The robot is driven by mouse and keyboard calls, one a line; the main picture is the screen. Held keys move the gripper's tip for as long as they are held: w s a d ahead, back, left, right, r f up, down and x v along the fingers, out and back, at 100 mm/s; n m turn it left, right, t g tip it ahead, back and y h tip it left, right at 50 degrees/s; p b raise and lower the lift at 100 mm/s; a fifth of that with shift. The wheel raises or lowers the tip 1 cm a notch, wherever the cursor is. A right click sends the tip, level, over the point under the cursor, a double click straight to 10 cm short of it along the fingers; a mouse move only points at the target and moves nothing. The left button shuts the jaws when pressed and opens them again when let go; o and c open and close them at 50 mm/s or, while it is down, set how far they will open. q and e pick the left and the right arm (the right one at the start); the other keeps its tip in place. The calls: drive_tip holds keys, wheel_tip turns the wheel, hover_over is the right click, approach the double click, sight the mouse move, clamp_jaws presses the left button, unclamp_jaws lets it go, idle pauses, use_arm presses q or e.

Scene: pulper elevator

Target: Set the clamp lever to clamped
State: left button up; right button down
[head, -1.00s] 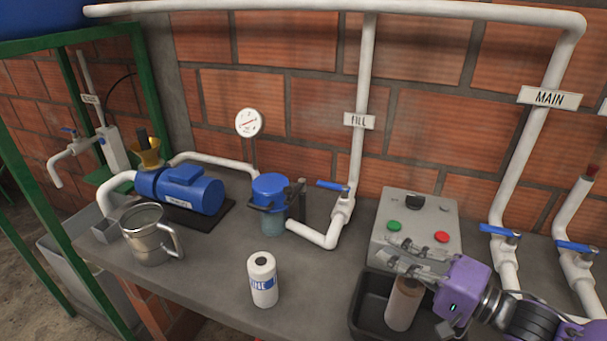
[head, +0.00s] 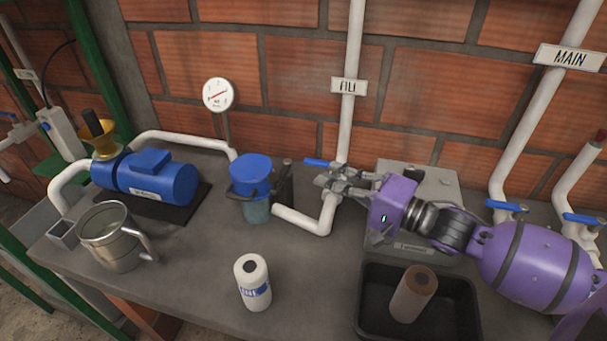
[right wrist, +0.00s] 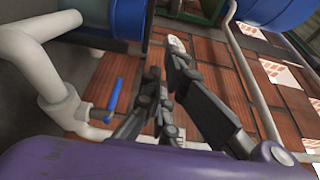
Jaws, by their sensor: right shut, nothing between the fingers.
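The filter housing has a blue lid (head: 250,168) over a clear bowl (head: 257,212), standing mid-bench in the head view. A dark clamp bracket with an upright lever (head: 287,174) is at its right side; the lever's exact setting is hard to tell. My right gripper (head: 324,181) is shut and empty. It is in front of the fill pipe's valve, just right of the clamp lever and apart from it. In the right wrist view its dark fingers (right wrist: 163,75) show beside a blue valve handle (right wrist: 115,98). My left gripper is not in view.
The fill valve's blue handle (head: 319,162) and white pipe (head: 304,218) are close to my right gripper. A blue pump (head: 150,178), steel jug (head: 110,238), white bottle (head: 252,283) and black tray (head: 455,310) holding a brown cylinder (head: 413,294) are on the bench. The grey control box (head: 438,185) is behind my wrist.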

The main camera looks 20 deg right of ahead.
sight(282, 174)
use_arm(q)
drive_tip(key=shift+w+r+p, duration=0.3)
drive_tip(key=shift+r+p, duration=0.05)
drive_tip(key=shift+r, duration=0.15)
use_arm(e)
drive_tip(key=w+a, duration=0.2)
drive_tip(key=a, duration=0.3)
drive_tip(key=shift+w+a, duration=0.25)
drive_tip(key=shift+w, duration=0.15)
